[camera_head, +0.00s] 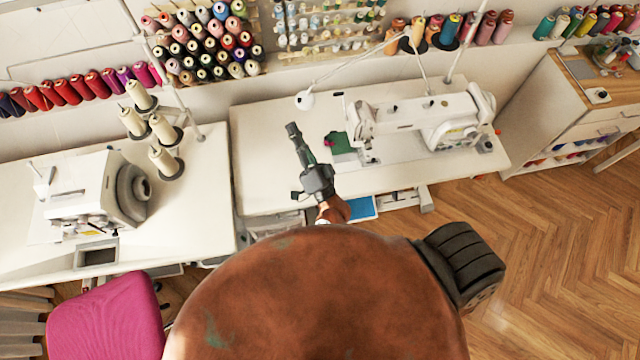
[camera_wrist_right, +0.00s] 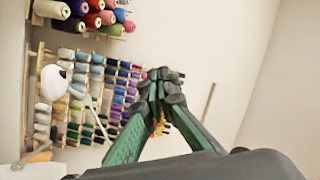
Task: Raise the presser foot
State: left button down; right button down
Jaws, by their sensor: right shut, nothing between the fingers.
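The white sewing machine (camera_head: 440,120) stands on the middle table in the head view. Its needle head (camera_head: 360,122) is at its left end. The presser foot area is below that head, too small to make out the foot or its lever. My right gripper (camera_head: 292,128) is left of the needle head, apart from it, over the table. In the right wrist view its fingers (camera_wrist_right: 160,78) meet at the tips, shut and empty. My left gripper is not in view.
A green cloth (camera_head: 339,143) lies by the needle head. The white table (camera_head: 262,180) is bare at left. An overlock machine (camera_head: 95,190) and thread cones (camera_head: 165,160) stand on the left table. A pink chair (camera_head: 108,318) is at front left.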

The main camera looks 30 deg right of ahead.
notch_tip(320, 180, down, 8)
jog(key=s+a+n+g+y, duration=0.2)
jog(key=a+n+g+y, duration=0.1)
jog(key=n+g+y, duration=0.4)
jog(key=s+d+f+n+g+h, duration=0.3)
jog(key=s+d+f+g, duration=0.2)
jog(key=f, duration=0.6)
jog(key=shift+s+d+f+n+h, duration=0.2)
jog(key=shift+s+d+n+h, duration=0.15)
jog(key=shift+s, duration=0.95)
